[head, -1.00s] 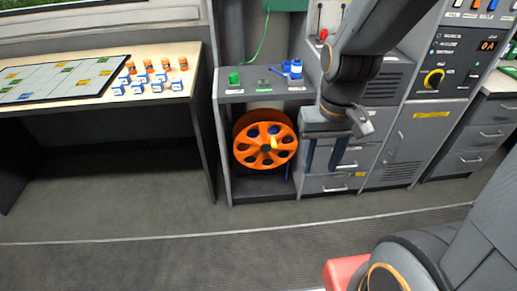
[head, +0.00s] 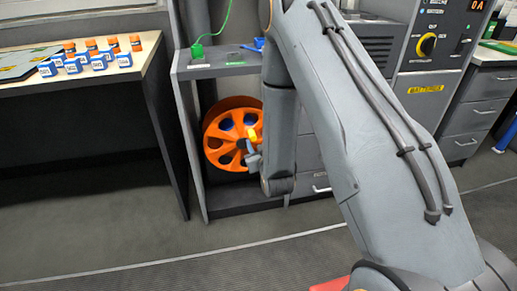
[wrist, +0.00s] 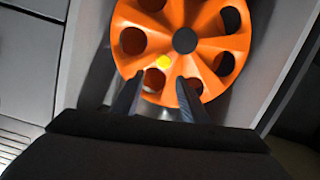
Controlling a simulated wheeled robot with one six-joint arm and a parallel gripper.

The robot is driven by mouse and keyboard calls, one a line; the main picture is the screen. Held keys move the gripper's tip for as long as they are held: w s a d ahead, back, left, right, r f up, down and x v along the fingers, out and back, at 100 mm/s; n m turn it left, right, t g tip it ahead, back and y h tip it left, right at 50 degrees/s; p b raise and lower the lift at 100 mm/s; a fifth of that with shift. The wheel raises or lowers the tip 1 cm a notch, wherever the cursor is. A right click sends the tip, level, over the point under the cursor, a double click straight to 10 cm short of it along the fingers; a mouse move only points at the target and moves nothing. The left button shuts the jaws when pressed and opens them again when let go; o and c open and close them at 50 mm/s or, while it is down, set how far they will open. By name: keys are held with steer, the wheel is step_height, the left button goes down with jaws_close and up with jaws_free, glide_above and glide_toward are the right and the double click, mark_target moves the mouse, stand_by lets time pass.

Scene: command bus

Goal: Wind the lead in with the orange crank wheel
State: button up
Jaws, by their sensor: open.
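The orange crank wheel (head: 226,152) stands upright in the open bay under the small grey shelf, with round holes around its dark hub. Its yellow handle knob (head: 252,135) is at the wheel's right side in the head view. In the wrist view the wheel (wrist: 210,47) fills the upper middle, and the yellow knob (wrist: 163,62) shows just beyond and between the fingertips. My gripper (wrist: 157,85) is open, with nothing between its fingers. In the head view my arm hides most of the gripper and covers the wheel's right edge. A green lead (head: 213,22) rises from a green plug (head: 197,50) on the shelf.
The bay's grey side panel (head: 188,130) stands left of the wheel. Grey drawers (head: 315,155) and a control cabinet (head: 428,60) are to the right. Floor in front is clear.

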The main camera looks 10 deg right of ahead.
mark_target(254, 139)
steer(key=shift+w+f+t+b, duration=0.35)
steer(key=shift+w+f+b, duration=0.25)
steer(key=shift+w, duration=0.7)
steer(key=shift+w+f+t+b, duration=0.4)
steer(key=shift+w+f+b, duration=0.25)
steer(key=shift+w, duration=0.7)
steer(key=shift+w+f+t+b, duration=0.4)
steer(key=shift+w+b, duration=0.35)
steer(key=shift+w, duration=0.55)
steer(key=shift+c, duration=0.4)
